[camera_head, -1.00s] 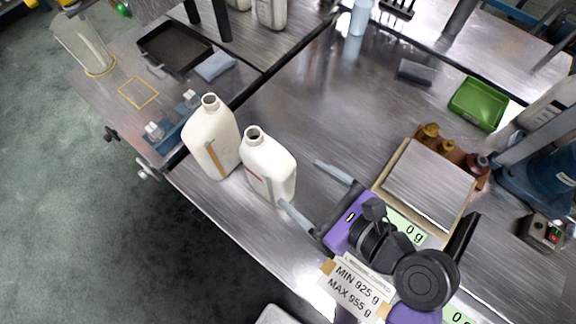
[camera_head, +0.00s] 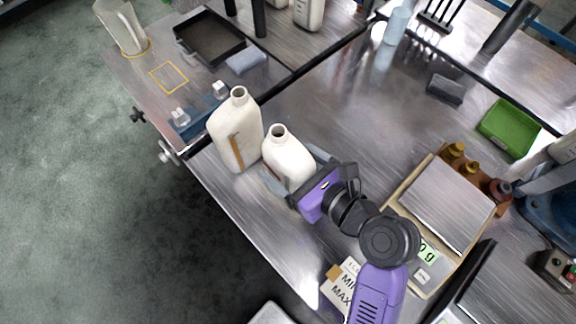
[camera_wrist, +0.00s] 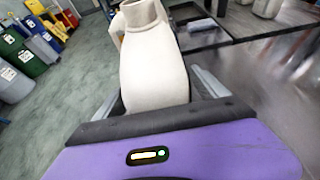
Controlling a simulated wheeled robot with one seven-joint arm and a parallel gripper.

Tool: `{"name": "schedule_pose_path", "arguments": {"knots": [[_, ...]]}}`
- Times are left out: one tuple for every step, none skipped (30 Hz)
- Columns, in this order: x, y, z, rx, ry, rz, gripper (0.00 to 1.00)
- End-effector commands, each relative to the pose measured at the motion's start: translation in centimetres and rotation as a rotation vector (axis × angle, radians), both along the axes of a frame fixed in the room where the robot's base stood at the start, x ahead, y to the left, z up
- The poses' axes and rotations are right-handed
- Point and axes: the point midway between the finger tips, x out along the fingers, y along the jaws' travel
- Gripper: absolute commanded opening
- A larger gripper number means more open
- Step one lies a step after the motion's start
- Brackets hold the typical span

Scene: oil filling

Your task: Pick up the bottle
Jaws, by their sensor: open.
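Two white open-necked bottles stand upright side by side near the table's front edge. The nearer bottle (camera_head: 286,154) is between the fingers of my gripper (camera_head: 293,170), one finger on each side. In the wrist view this bottle (camera_wrist: 152,62) rises between the two grey fingers (camera_wrist: 158,92), its neck at the top. The fingers are open around it, and I cannot tell whether either touches it. The bottle's lower part is hidden behind the gripper body. The other bottle (camera_head: 233,134), with an orange-brown stripe, stands just to the left, outside the fingers.
A scale (camera_head: 447,203) is right of my arm, with small brown bottles (camera_head: 472,170) behind it. A green tray (camera_head: 509,128) and a grey block (camera_head: 445,88) lie farther back. A black tray (camera_head: 210,43) and clear jug (camera_head: 123,27) are at left. The middle table is clear.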

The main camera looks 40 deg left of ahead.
Motion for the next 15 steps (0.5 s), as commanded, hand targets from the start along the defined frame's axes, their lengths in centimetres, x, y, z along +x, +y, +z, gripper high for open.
{"name": "schedule_pose_path", "arguments": {"knots": [[0.01,0.02,-0.01,0.0,0.0,0.0,0.82],[0.02,0.01,0.0,0.0,0.0,-0.001,0.82],[0.02,0.0,0.0,0.0,0.0,-0.001,0.82],[0.02,0.0,0.0,0.0,0.0,-0.001,0.82],[0.02,-0.01,0.0,0.0,0.0,-0.001,0.82],[0.02,-0.01,0.0,0.0,0.0,-0.001,0.74],[0.02,-0.02,0.01,0.0,0.0,-0.001,0.69],[0.02,-0.02,0.01,0.0,0.0,-0.001,0.63],[0.02,-0.02,0.01,0.0,0.0,-0.001,0.55],[0.02,-0.03,0.01,0.0,0.0,-0.001,0.49],[0.02,-0.03,0.0,0.0,0.0,-0.001,0.43],[0.02,-0.03,0.0,0.0,0.0,-0.001,0.35],[0.03,-0.03,0.0,0.0,0.0,-0.001,0.29],[0.02,-0.03,0.0,0.0,0.0,-0.001,0.23],[0.03,-0.04,0.01,0.0,0.0,-0.001,0.16]]}}
